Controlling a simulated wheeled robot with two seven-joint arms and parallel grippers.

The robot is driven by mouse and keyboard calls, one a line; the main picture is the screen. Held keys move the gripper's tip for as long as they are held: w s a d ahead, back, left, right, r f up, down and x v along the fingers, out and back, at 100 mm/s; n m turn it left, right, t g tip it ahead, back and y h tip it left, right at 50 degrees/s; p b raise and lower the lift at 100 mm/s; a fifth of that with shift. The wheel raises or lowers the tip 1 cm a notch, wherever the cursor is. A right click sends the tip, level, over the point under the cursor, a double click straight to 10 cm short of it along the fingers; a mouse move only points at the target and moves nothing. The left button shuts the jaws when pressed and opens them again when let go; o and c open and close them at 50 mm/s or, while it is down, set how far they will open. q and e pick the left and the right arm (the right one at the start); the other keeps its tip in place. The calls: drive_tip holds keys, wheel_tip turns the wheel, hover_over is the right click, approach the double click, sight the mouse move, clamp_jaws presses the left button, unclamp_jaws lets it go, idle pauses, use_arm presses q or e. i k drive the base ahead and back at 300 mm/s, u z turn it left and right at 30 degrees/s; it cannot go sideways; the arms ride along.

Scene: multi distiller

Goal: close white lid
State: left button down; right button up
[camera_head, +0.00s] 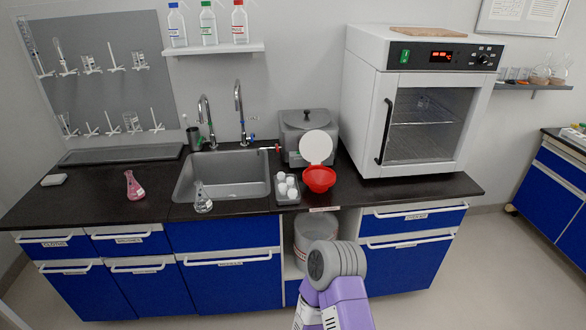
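The white lid (315,146) is round and stands open, tilted up at the back of a red bowl-shaped container (319,179). The lid and container appear joined at the container's rear rim. The container sits near the front edge of the black counter, right of the sink, and its opening is uncovered. A purple and grey link of one of my arms rises from the bottom middle, below and in front of the container. Neither of my grippers shows in this view.
A tray of white round items (287,189) stands just left of the container. A grey lidded bath (308,126) is behind it. A white oven (410,100) stands to the right. A bucket (315,232) sits under the counter.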

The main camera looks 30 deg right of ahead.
sight(316, 145)
drive_tip(key=u, duration=0.85)
drive_tip(key=i, duration=1.55)
drive_tip(key=z, duration=2.3)
